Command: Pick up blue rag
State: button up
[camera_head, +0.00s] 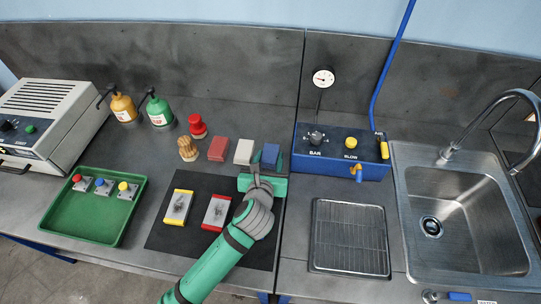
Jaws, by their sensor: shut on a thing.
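The blue rag (270,155) is a small folded block at the right end of a row of coloured rags on the steel bench. My gripper (264,171) comes in from the front and is shut on the blue rag. The gripper and wrist cover the near part of the rag, so its lower edge and any gap to the bench are hidden.
A white rag (243,152) and a red rag (218,149) lie to the left. A black mat (158,241) with yellow and red trays is below. A blue air box (343,168) stands close on the right. A drying rack (349,237) and sink (465,245) lie further right.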

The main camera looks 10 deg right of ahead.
aim_at(270, 158)
notch_tip(270, 158, up, 10)
jog(key=shift+d, duration=0.1)
dwell(0.4)
dwell(0.4)
